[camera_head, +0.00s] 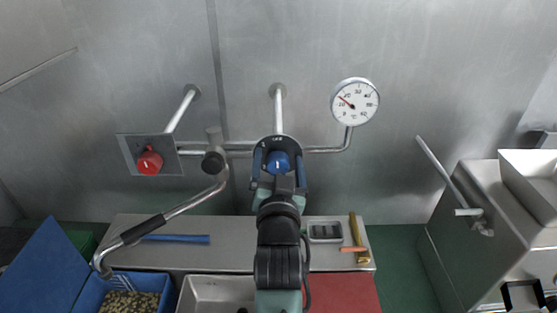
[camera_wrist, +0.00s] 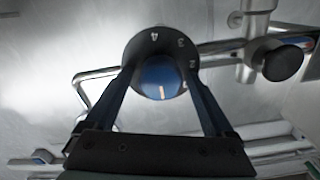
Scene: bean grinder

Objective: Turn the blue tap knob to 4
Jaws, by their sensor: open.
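The blue tap knob (camera_head: 278,160) sits on a dark round dial plate (camera_head: 265,143) at the end of a wall pipe. In the wrist view, the blue knob (camera_wrist: 158,77) has a white mark on its face, pointing down in the picture. The dial plate (camera_wrist: 157,40) shows 4, 3 and 2 around its upper and right edge. The number at the mark, if any, is not readable. My gripper (camera_head: 279,165) is open, with one finger on each side of the knob. In the wrist view, the gripper (camera_wrist: 160,80) straddles the knob; I cannot tell whether the fingers touch it.
A red knob (camera_head: 149,161) on a square plate is at left. A lever with a black grip (camera_head: 143,229) hangs below the pipe. A gauge (camera_head: 355,101) is at right. A bench (camera_head: 120,232) stands below, beside a blue bin of beans (camera_head: 88,290) and a metal machine (camera_head: 465,245).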

